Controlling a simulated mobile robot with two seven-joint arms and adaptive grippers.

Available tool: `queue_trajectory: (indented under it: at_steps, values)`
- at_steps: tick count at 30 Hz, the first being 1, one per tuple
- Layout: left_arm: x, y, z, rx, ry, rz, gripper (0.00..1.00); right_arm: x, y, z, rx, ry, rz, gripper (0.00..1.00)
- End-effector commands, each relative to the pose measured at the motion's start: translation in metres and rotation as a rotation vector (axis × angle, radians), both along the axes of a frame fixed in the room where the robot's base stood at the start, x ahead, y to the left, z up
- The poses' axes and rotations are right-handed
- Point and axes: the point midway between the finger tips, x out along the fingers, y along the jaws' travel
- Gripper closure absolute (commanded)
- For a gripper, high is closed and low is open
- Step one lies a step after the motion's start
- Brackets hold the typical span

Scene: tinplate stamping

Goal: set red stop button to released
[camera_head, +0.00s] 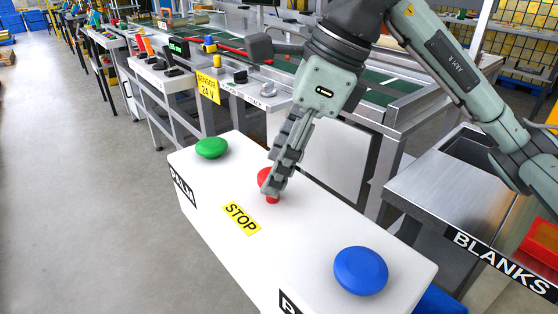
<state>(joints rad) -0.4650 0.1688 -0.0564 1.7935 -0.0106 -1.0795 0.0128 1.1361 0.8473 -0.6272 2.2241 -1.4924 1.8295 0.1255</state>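The red stop button (263,177) is in the middle of the white control box (205,205), just behind the yellow STOP label (241,218). My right gripper (275,187) points down at the button, and its fingers cover much of the red cap. Red shows to the left of the fingers and below their tips. The fingers are seen nearly edge-on and overlap, so their opening and any grip on the cap are unclear. Whether the button is pressed in or raised is hidden. My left gripper is not in view.
A green button (212,148) is at the box's far left end and a blue button (361,270) at its near right end. A metal BLANKS table (430,190) stands to the right. A conveyor bench (400,100) is behind. The floor on the left is clear.

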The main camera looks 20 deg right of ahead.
Motion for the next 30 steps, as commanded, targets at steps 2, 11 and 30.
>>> queue_trajectory:
  at_steps: [2, 11, 30]
  values:
    - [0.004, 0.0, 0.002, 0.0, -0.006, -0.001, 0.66, 0.0, 0.0, -0.001, -0.001, 0.001, 0.0, 0.42]
    - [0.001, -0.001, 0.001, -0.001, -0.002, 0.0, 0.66, -0.001, -0.003, 0.007, -0.001, 0.0, -0.001, 0.42]
    - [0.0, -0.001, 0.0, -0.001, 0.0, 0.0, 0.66, -0.019, -0.041, 0.107, 0.0, 0.0, 0.0, 0.42]
